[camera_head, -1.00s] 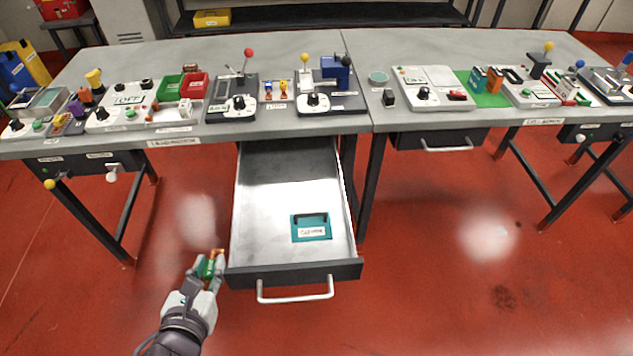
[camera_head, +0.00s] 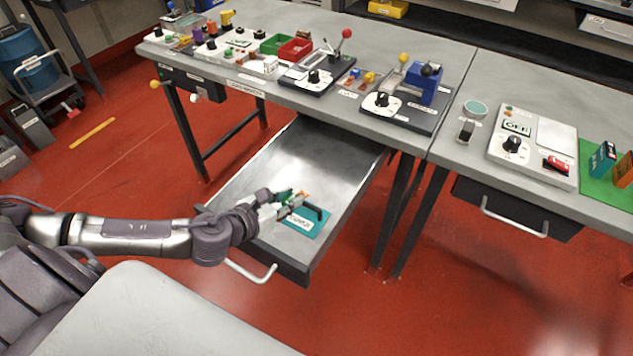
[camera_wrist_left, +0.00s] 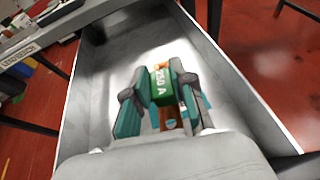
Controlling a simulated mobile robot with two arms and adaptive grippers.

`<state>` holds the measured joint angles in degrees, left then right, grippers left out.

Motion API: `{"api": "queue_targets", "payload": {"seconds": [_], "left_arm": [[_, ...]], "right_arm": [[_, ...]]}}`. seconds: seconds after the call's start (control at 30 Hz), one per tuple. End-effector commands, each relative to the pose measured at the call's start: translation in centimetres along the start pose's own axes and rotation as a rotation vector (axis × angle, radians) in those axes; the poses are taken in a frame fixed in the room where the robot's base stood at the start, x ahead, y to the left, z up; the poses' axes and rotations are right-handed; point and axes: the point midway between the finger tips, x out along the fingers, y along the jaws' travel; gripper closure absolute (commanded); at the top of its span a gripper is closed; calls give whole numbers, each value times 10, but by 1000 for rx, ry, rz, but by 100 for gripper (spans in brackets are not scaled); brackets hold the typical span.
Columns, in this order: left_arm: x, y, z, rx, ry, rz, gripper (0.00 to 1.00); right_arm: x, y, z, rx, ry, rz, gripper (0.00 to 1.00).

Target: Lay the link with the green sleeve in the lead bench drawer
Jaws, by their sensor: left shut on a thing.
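The lead bench drawer (camera_head: 325,155) is pulled open under the left bench, and its bare metal floor shows. My left gripper (camera_head: 284,199) is over the front part of the drawer, shut on the link with the green sleeve (camera_head: 283,194). In the left wrist view, the green sleeve (camera_wrist_left: 161,86) reads "250 A", with copper-coloured metal at its lower end, between the two fingers. The drawer's walls surround it in that view. How far the link is above the drawer floor is unclear. My right gripper is not in view.
A teal labelled block (camera_head: 301,224) with a black handle lies in the drawer, close beside and partly behind my left gripper. The drawer's back half is clear. The bench top (camera_head: 440,100) holds several panels and bins. A closed drawer (camera_head: 515,208) is under the right bench.

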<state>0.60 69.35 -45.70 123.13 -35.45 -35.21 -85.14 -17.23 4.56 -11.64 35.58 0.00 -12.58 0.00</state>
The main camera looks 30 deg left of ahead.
Motion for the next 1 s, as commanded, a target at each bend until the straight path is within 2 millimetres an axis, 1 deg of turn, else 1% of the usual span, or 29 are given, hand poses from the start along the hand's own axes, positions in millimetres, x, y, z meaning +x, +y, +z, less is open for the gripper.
{"api": "queue_targets", "payload": {"seconds": [0.03,0.1,0.2,0.3,0.33,0.43,0.53,0.67,0.8,0.9,1.0], "left_arm": [[5,30,-2,11,-2,23,100],[5,64,2,-3,-2,49,100],[2,103,9,-25,-2,88,100],[-2,128,15,-43,-2,115,100],[-3,133,16,-48,-2,121,100],[0,142,19,-61,-4,132,100],[14,142,19,-68,-5,134,100],[48,137,15,-70,-6,132,100],[85,134,8,-67,-6,133,100],[107,132,4,-65,-4,131,100],[122,132,1,-63,-3,133,100]], "right_arm": [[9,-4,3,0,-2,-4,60],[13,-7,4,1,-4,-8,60],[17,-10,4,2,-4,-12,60],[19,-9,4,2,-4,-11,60],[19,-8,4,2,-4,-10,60],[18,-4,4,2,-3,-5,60],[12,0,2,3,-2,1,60],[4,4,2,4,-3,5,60],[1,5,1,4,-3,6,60],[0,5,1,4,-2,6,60],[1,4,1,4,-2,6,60]]}}
